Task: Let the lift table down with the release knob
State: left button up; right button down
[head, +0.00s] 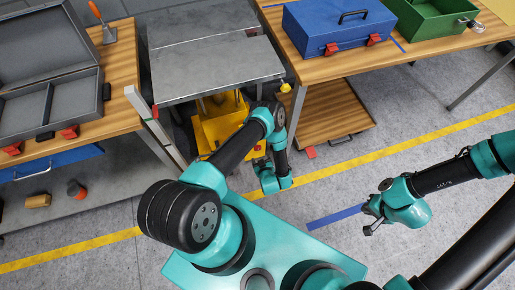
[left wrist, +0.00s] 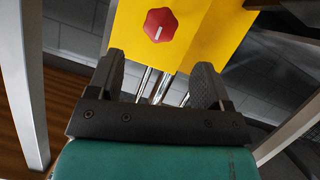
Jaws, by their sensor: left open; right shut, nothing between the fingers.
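The lift table has a grey top (head: 215,65) and a yellow base (head: 222,122), and stands between the two benches in the head view. In the left wrist view, the red lobed release knob (left wrist: 160,25) with a white mark sits on a yellow panel (left wrist: 205,35). My left gripper (left wrist: 160,65) is open, with the knob beyond and between its fingertips, not touching as far as I can see. In the head view its fingers are largely hidden by my left arm. My right gripper (head: 370,219) is shut and empty above the floor at the right.
A left bench (head: 122,65) holds an open grey case (head: 60,110) and a trowel (head: 103,24). A right bench (head: 300,60) holds a blue toolbox (head: 335,25) and a green box (head: 435,15). Floor around my right gripper is clear.

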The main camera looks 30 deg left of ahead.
pick_arm(q)
jog(key=x, duration=0.9)
jog(key=shift+w+a, duration=0.1)
jog(key=c, duration=0.9)
jog(key=shift+c, duration=0.2)
